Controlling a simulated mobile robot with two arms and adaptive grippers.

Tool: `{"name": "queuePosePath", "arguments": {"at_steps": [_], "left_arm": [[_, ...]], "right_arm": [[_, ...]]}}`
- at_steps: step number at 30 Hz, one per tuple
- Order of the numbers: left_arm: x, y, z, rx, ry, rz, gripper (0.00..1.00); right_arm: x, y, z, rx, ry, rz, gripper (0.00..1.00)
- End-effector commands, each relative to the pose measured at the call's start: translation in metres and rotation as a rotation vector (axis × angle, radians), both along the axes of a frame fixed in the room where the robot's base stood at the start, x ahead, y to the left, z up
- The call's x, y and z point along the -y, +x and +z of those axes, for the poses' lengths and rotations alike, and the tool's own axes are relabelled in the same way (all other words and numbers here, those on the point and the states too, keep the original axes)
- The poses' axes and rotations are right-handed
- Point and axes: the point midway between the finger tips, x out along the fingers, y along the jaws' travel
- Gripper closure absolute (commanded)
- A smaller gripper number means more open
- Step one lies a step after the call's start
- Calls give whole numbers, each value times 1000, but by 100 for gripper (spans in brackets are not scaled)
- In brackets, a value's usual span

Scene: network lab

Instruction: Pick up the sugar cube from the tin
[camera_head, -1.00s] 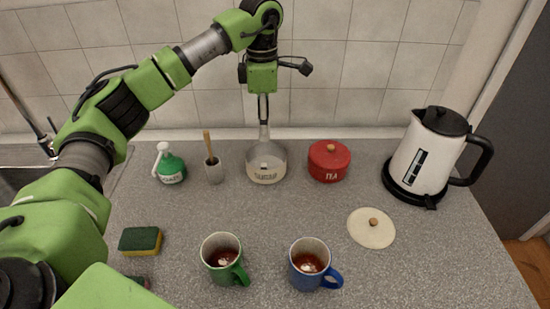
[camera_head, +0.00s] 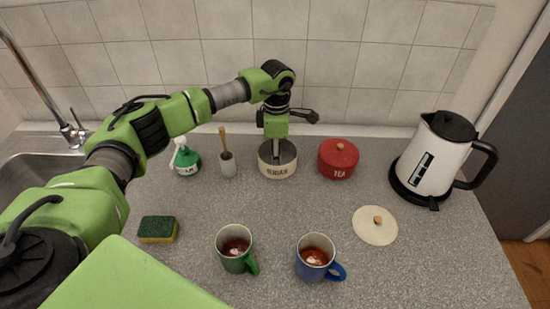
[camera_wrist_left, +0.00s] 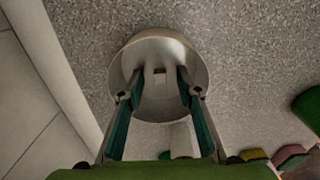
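The sugar tin (camera_head: 277,172) is a cream, open, round tin with dark lettering, near the wall in the head view. The cube cannot be made out in the head view. My right gripper is not in view.
A red tea tin (camera_head: 338,161) stands close right of the sugar tin. A cream lid (camera_head: 374,228), green mug (camera_head: 234,260), blue mug (camera_head: 312,265) and kettle (camera_head: 432,160) surround clear counter.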

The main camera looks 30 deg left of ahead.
Motion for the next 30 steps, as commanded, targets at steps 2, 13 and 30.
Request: {"name": "queuePosePath", "arguments": {"at_steps": [2, 13, 30], "left_arm": [[0, 0, -5, -1, 0, 0, 68], [0, 0, -6, 0, 0, 0, 94], [0, 1, 4, 4, 0, 0, 95]], "right_arm": [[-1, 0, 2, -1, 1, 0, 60], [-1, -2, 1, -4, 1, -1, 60], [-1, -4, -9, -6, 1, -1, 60]]}}
